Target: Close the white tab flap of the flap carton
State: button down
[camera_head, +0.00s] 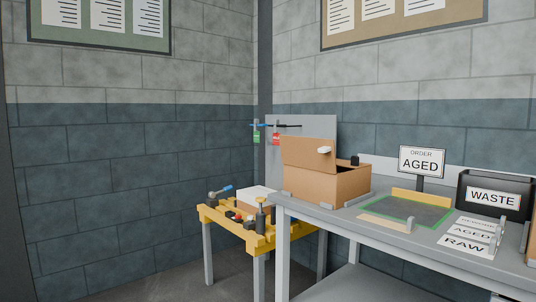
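The flap carton (316,187) is a brown box on the left end of the grey bench. Its flap (300,154) stands raised at the far left side, so the box is open at the top. The white tab (324,150) sticks out near the flap's right end. A small black piece (354,161) stands at the box's right rim. The inside of the box is mostly hidden. My gripper is not in view.
The grey bench (353,220) also bears a green-edged mat (405,211), an ORDER AGED sign (421,162), label plates (467,243) and a black WASTE bin (467,193). A yellow table (231,225) with tools and a white-topped box (257,196) stands left. Floor at lower left looks clear.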

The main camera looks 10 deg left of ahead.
aim_at(302, 154)
jog(key=u, duration=0.2)
jog(key=i, duration=0.95)
jog(key=z, duration=0.2)
